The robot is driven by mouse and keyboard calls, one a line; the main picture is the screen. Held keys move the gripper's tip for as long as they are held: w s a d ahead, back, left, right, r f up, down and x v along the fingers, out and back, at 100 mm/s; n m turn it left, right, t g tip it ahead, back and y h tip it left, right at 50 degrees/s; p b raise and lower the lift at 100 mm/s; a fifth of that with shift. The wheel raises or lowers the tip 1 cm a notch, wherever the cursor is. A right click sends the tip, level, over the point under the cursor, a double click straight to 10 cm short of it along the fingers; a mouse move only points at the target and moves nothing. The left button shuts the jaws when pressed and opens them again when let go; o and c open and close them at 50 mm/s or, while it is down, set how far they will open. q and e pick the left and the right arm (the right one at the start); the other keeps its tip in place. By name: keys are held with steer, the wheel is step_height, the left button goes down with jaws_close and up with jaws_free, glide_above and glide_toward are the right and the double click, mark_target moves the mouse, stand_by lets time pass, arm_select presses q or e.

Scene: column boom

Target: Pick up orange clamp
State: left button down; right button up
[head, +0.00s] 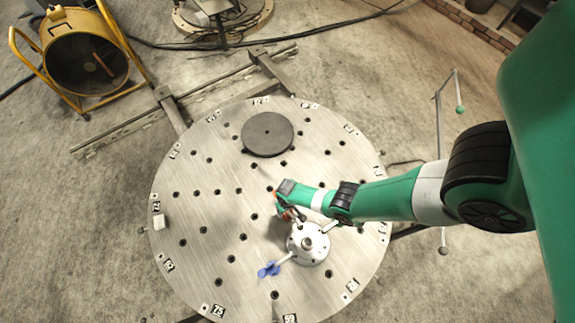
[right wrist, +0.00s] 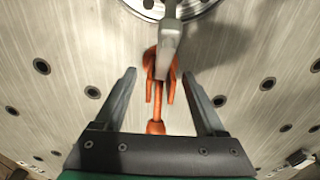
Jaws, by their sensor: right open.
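The orange clamp (right wrist: 158,75) shows in the right wrist view, at the end of a grey arm (right wrist: 168,42) that comes from a round metal hub at the top. In the head view only a bit of the clamp shows, beside my right gripper (head: 284,200), which covers most of it. My right gripper (right wrist: 163,100) is open. Its two fingers stand on the left and right of the clamp, with gaps on both sides. My left gripper is not in view.
The round metal table (head: 205,225) has several holes. The hub (head: 308,244) carries another arm with a blue clamp (head: 269,269). A dark disc (head: 267,134) lies at the back and a small white block (head: 159,221) at the left. A yellow fan (head: 84,62) stands on the floor.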

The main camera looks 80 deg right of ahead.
step_height(320, 180, down, 2)
steer(key=shift+f+b, duration=0.1)
steer(key=shift+b, duration=0.2)
jaws_close()
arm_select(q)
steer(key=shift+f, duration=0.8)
arm_select(e)
steer(key=shift+r, duration=0.2)
